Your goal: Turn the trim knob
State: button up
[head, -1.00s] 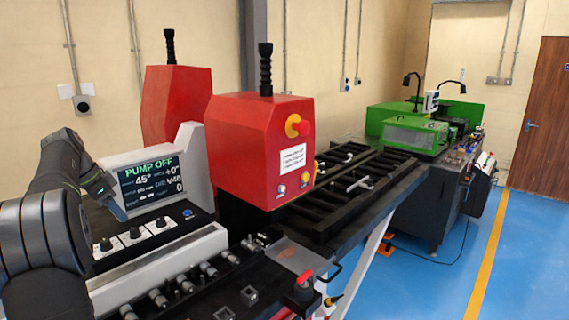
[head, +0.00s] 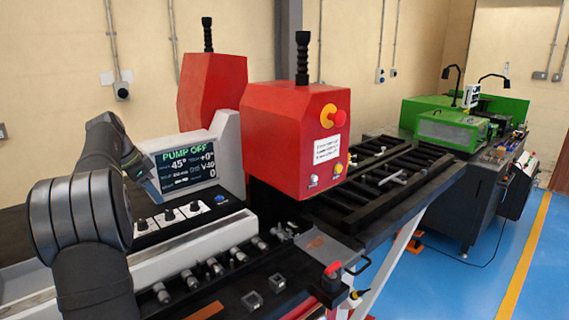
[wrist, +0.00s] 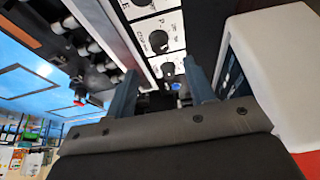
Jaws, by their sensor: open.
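The control panel (head: 182,222) carries three black knobs on white labelled plates: a left knob (head: 142,224), a middle knob (head: 168,214) and a right knob (head: 195,206). The labels are too small to read, so I cannot tell which is the trim knob. My gripper (head: 156,197) is just above the panel, in front of the screen. In the wrist view my gripper (wrist: 161,68) is open and empty, its two blue-grey fingers apart. One knob (wrist: 168,68) shows between the fingertips in the picture; contact is not visible.
The screen (head: 182,165) reads PUMP OFF, 45° and +0°. A blue button (head: 220,198) sits right of the knobs. The red machine housing (head: 290,140) stands to the right, with a red emergency stop (head: 336,117). A row of metal fittings (head: 213,266) lies in front.

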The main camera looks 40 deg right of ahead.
aim_at(194, 202)
jog(key=s+d+r+m+t, duration=0.15)
jog(key=r+m, duration=0.35)
jog(key=m, duration=1.1)
jog(key=s+d+r+m, duration=0.1)
jog(key=d+r+m, duration=0.25)
jog(key=m, duration=1.25)
jog(key=x, duration=1.6)
jog(key=shift+w+f, duration=0.15)
jog(key=shift+f, duration=0.15)
